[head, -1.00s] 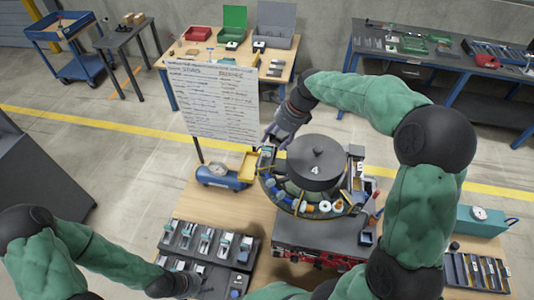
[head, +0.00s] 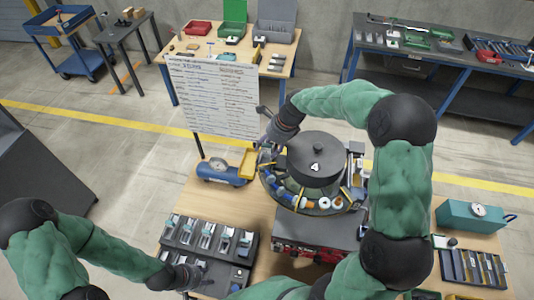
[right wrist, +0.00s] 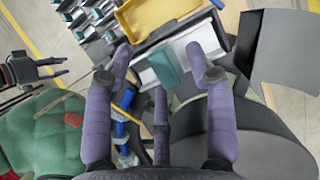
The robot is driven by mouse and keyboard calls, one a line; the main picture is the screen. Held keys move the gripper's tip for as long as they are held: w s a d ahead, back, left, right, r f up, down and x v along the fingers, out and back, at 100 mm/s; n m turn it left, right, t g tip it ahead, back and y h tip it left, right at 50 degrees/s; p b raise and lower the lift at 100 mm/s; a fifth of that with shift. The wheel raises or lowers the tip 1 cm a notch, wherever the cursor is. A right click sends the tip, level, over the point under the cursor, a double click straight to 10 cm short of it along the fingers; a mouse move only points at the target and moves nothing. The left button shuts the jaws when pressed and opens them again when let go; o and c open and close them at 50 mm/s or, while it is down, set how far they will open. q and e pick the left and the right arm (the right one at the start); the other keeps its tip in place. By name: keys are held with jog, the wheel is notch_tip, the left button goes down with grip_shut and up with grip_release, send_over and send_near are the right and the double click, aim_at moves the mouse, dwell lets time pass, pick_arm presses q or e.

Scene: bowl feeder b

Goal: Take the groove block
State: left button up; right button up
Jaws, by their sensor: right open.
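A small teal block (right wrist: 165,66), which may be the groove block, shows in the right wrist view against a pale grey channel-like part. My right gripper (right wrist: 160,62) is open, with its purple fingers spread to either side of the teal block and a third finger below. I cannot tell whether any finger touches it. In the head view my right gripper (head: 268,128) is at the back left of the round bowl feeder (head: 317,160), and the block is not clear there. My left gripper (head: 190,277) is low over the front left of the table; its fingers are too small to read.
A yellow tray (head: 249,162) is beside the bowl, close to the right fingers. A blue cylindrical tank (head: 220,174) lies left of it. A dark rack with several fixtures (head: 200,262) is by my left gripper. A white board (head: 212,97) stands behind.

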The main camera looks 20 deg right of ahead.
grip_shut()
jog(key=shift+r, duration=0.1)
